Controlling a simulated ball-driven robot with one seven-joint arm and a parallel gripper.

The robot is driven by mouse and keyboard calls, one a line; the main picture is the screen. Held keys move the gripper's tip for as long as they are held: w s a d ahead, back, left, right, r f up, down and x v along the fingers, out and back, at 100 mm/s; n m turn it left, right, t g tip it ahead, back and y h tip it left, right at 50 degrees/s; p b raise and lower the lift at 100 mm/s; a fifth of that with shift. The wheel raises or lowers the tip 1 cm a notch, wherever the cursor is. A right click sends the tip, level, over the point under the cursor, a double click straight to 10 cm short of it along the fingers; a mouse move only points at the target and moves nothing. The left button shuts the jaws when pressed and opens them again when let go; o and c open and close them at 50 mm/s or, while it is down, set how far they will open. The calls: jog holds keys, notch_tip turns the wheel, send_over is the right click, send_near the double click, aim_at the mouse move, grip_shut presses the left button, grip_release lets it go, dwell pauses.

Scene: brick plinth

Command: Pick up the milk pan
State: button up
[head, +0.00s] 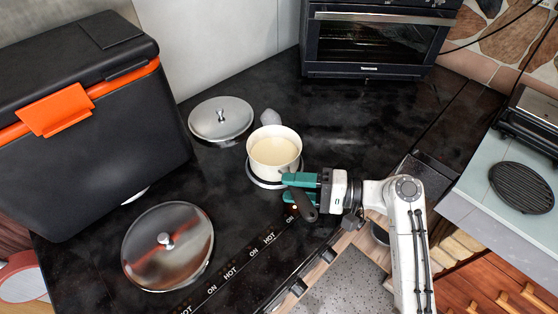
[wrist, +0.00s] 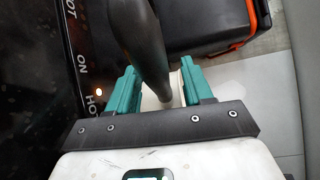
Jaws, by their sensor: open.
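The milk pan (head: 274,168) stands upright on the dark cooktop in the middle of the head view. It is cream-coloured and holds a pale liquid. Its dark handle (head: 306,205) points toward the front right. My gripper (head: 292,187) is at the pan's front right, with its teal fingers at the handle. In the wrist view, my open gripper (wrist: 160,82) has one finger on each side of the dark handle (wrist: 143,42). The handle looks closer to the left finger; I cannot tell whether it touches. A pale strip of the pan may show beside the right finger.
A steel lid (head: 221,120) lies behind left of the pan, and a larger lid (head: 168,250) lies at front left. A black cooler box (head: 95,130) with an orange latch stands left. An oven (head: 375,45) stands at the back. The cooktop (head: 370,115) is clear back right.

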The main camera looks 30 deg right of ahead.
jog(key=shift+x, duration=1.25)
jog(key=shift+c, duration=0.4)
grip_shut()
jog(key=shift+r, duration=0.1)
